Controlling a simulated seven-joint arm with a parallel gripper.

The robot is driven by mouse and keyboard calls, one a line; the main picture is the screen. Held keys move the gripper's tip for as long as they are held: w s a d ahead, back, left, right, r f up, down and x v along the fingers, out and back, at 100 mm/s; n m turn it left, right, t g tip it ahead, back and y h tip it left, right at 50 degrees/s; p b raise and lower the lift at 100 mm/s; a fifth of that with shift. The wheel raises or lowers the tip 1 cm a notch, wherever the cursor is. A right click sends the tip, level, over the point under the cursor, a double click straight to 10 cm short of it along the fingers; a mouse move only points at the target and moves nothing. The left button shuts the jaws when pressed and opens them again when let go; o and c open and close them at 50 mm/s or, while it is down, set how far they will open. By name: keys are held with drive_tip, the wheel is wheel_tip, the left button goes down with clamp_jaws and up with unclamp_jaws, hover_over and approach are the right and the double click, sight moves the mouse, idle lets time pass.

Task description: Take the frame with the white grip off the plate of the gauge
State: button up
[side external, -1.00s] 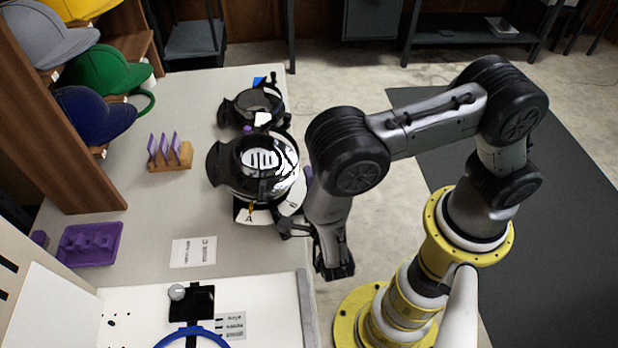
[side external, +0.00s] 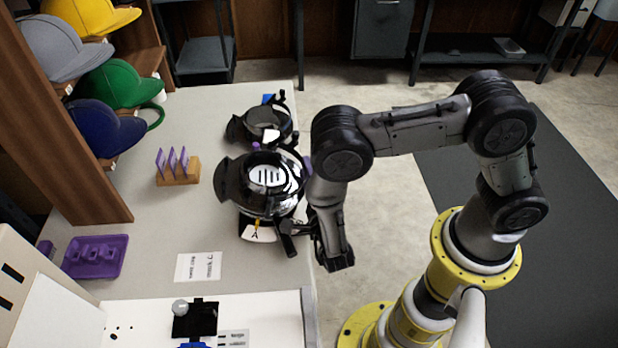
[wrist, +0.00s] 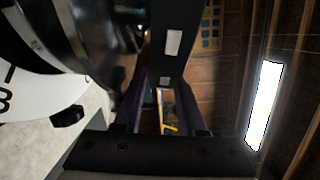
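Two dark, round, glossy assemblies stand on the grey bench. The nearer one (side external: 262,180) has a plate marked A (side external: 258,234) below it; I take it as the gauge with its frame, but I cannot make out a white grip. My gripper (side external: 297,230) is at its lower right, close beside the plate. In the wrist view two purple-dark fingers (wrist: 162,112) stand apart with a gap between them. A black bar (wrist: 172,62) with white patches shows beyond them. The dark curved assembly (wrist: 100,45) and a white plate marked B (wrist: 25,90) fill the left. Contact is not clear.
The farther assembly (side external: 262,124) stands behind the nearer one. A wooden stand with purple pieces (side external: 178,170), a purple tray (side external: 94,257) and a printed card (side external: 198,267) lie to the left. Caps (side external: 110,80) fill a shelf. Grey bench between them is clear.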

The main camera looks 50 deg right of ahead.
clamp_jaws()
idle(1.4)
